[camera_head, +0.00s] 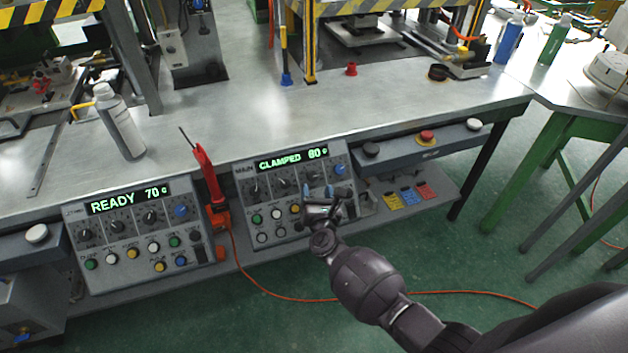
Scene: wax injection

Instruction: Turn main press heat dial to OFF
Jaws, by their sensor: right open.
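The main press control panel (290,160) stands at the front edge of the bench, and its green display (291,159) reads "CLAMPED 80" with a degree mark. A row of dark dials (281,183) sits below the display, with a blue-capped dial (339,169) at the right end. The dial labels are too small to read, so I cannot tell which is the heat dial. My right gripper (320,192) is open in front of the panel's right half, near the dials and partly covering the lower buttons. I cannot tell whether it touches a dial. My left gripper is not in view.
A second panel (130,199) reading "READY 70" stands to the left. A red soldering-iron-like tool (206,175) stands between the panels, its orange cable running across the floor. A white bottle (119,122) stands on the bench. A red button (426,136) sits on the right-hand box.

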